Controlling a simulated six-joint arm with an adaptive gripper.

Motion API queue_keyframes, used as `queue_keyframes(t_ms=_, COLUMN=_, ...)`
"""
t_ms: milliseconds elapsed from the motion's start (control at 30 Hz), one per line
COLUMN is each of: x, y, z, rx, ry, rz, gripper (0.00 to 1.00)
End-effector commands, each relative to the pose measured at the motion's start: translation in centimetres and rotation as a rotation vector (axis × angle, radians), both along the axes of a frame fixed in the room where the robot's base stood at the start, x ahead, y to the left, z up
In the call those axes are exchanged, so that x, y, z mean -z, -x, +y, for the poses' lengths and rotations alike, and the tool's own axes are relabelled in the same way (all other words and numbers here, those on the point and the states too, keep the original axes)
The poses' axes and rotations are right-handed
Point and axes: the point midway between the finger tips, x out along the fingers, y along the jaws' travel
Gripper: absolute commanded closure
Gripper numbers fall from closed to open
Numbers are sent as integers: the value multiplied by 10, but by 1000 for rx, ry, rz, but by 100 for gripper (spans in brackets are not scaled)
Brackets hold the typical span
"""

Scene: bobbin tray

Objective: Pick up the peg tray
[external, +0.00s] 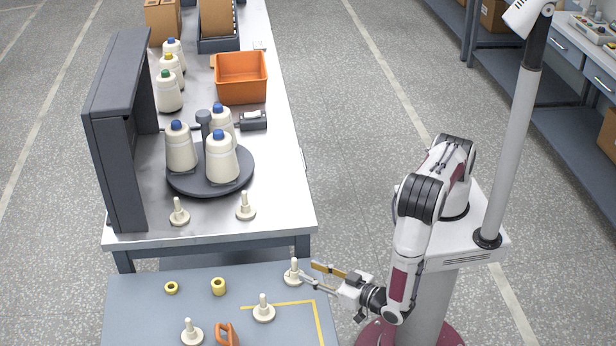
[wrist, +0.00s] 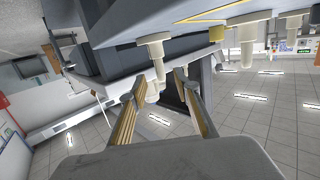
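Several cream peg trays, each a round base with an upright peg, are in the external view. One peg tray (external: 293,276) stands near the right edge of the blue-grey table, just ahead of my gripper (external: 309,273). My gripper is low and reaches left, with its two fingers apart and empty. The wrist view is upside down; in it my gripper (wrist: 157,88) is open, and a peg tray (wrist: 154,39) lies beyond the fingertips, its peg pointing toward the gap between them. Other peg trays are the front-middle one (external: 263,310) and the front-left one (external: 191,333).
Yellow rings (external: 218,287), an orange object (external: 227,335) and a yellow tape line (external: 280,304) are on the near table. Two more peg trays (external: 245,208) stand on the white bench, by a dark turntable (external: 183,183) with cones and an orange bin (external: 241,91).

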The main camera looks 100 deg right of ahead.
Motion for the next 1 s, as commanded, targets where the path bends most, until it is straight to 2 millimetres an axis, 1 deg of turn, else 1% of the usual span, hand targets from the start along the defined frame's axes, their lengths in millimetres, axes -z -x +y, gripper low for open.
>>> queue_keyframes(t_ms=233, x=2, y=-11, z=-12, rx=2, ry=1, rz=1, gripper=68)
queue_keyframes(t_ms=767, x=3, y=-15, z=-16, rx=1, ry=-1, rz=1, gripper=68)
queue_keyframes(t_ms=1000, x=3, y=-28, z=-30, rx=3, ry=0, rz=1, gripper=68)
